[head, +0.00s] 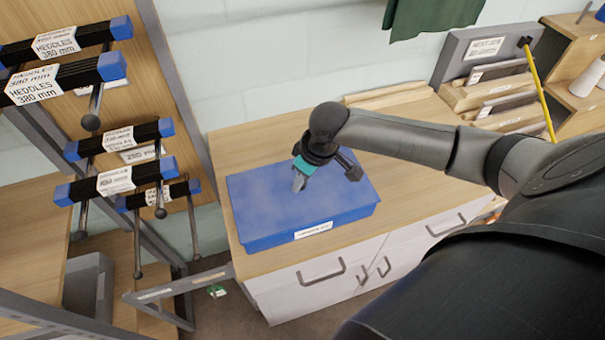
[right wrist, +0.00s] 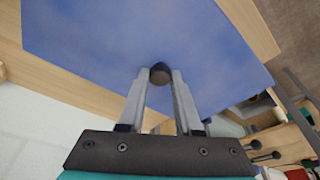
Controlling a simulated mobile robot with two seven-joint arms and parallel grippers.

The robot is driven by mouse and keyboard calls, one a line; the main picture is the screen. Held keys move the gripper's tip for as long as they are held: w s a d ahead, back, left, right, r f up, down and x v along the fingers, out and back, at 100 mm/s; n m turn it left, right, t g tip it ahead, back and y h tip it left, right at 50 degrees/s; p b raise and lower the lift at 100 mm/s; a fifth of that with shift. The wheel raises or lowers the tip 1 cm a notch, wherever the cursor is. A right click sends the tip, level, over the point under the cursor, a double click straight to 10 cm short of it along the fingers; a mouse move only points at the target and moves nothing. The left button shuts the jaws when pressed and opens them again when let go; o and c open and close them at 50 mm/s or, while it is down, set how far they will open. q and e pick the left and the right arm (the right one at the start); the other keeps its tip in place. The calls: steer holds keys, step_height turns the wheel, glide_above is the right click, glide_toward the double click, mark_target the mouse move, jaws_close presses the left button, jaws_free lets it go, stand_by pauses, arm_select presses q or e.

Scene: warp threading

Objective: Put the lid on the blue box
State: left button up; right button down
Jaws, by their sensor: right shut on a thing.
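The blue lid (head: 255,205) lies flat over the blue box (head: 350,218) on the wooden counter, and its edges look lined up with the box. I cannot tell whether it is fully seated. A white label shows on the front of the box. My right gripper (head: 297,186) reaches down to the middle of the lid. In the right wrist view, the fingers of my right gripper (right wrist: 160,80) are shut on the lid's dark round knob (right wrist: 160,71), with the blue lid top (right wrist: 100,45) behind it. My left gripper is not in view.
The counter (head: 235,150) around the box is mostly clear. A rack with several blue-ended heddle bundles (head: 105,135) stands at the left. Wooden pieces (head: 385,95) lie at the back of the counter. A shelf (head: 575,60) and a yellow stick (head: 540,90) are at the right.

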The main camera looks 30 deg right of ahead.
steer(key=shift+c, duration=0.2)
jaws_free()
stand_by(0.6)
steer(key=shift+r, duration=0.1)
steer(key=shift+r+p, duration=3.4)
steer(key=shift+p, duration=1)
jaws_close()
steer(key=shift+f, duration=0.1)
